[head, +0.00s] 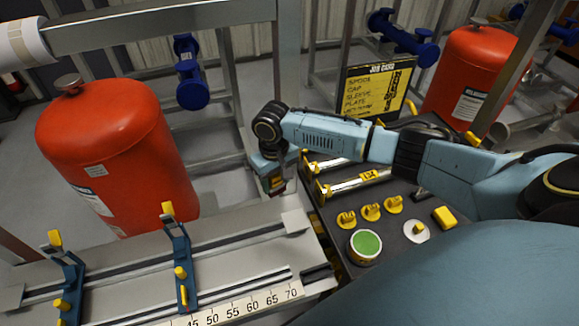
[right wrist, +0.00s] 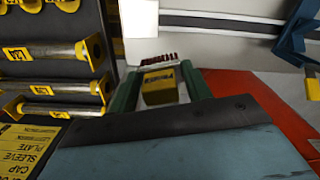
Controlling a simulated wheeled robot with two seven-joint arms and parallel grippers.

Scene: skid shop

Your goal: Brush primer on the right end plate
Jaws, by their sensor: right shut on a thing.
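My right gripper (head: 272,180) is shut on a brush, beside the right end of the bench. In the right wrist view the brush's yellow labelled handle (right wrist: 160,86) is between the green fingers, and its dark red bristles (right wrist: 157,57) point away from me. What looks like the right end plate (head: 296,221) is a pale plate at the right end of the rail; it seems to show just beyond the bristles in the right wrist view (right wrist: 140,18). I cannot tell whether the bristles touch it. My left gripper is not in view.
A dark tray (head: 330,222) right of the bench holds yellow-ended rods, yellow caps and a green-topped round pot (head: 365,246). Blue clamps (head: 180,265) stand on the bench. A red tank (head: 115,150) stands behind it. A job card (head: 372,92) stands behind the tray.

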